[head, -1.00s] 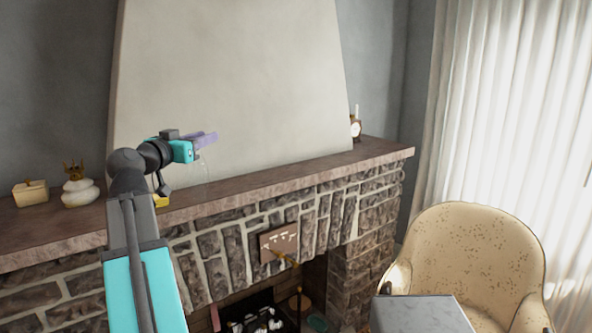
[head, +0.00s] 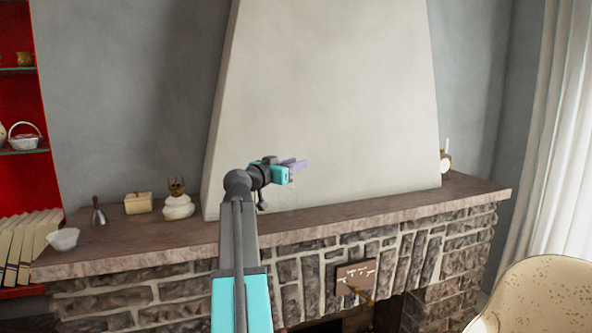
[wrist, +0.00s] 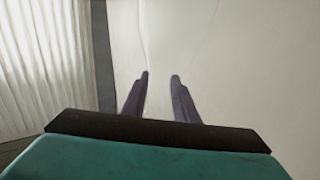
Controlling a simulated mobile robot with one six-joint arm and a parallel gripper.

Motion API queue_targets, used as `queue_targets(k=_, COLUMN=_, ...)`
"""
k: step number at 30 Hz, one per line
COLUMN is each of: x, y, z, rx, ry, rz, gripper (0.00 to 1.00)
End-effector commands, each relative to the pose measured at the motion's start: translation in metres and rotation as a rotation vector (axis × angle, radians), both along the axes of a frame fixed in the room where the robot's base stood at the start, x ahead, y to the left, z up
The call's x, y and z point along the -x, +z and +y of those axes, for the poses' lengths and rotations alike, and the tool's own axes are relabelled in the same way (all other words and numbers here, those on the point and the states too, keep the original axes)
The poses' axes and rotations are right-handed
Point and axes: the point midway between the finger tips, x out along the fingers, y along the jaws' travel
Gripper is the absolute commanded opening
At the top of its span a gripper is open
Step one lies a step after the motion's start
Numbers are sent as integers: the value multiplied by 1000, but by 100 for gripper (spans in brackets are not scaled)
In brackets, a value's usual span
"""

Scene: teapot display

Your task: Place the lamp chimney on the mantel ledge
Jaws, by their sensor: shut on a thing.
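My gripper (head: 300,164) is shut on the lamp chimney (head: 288,194), a clear glass piece whose outline is very faint below the fingers in the head view. In the wrist view the purple fingers of my gripper (wrist: 160,76) stand a little apart, and thin glass edges show faintly beyond them. The mantel ledge (head: 400,205) is a long brown stone shelf above the stone fireplace. In the head view my gripper appears above the ledge, in front of the pale chimney breast. I cannot tell whether the glass touches the ledge.
A pale figure (head: 177,206), a box (head: 138,203), a bell (head: 98,213) and a white bowl (head: 62,239) stand on the left. The ledge between my arm and the clock looks clear. An armchair (head: 545,300) is lower right.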

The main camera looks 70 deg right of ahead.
Motion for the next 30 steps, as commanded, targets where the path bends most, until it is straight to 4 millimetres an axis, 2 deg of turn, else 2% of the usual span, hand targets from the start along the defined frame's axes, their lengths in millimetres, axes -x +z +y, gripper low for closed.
queue_targets(k=1, x=-3, y=2, z=-10, rx=-2, ry=-1, rz=2, gripper=0)
queue_targets(k=6, x=-8, y=0, z=-33, rx=-1, ry=0, rz=1, gripper=0)
queue_targets(k=10, x=-11, y=-2, z=-43, rx=0, ry=0, rz=1, gripper=0)
queue_targets(k=24, x=-12, y=-5, z=-46, rx=0, ry=1, rz=0, gripper=0)
queue_targets(k=30, x=-12, y=-18, z=-45, rx=-3, ry=2, rz=1, gripper=0)
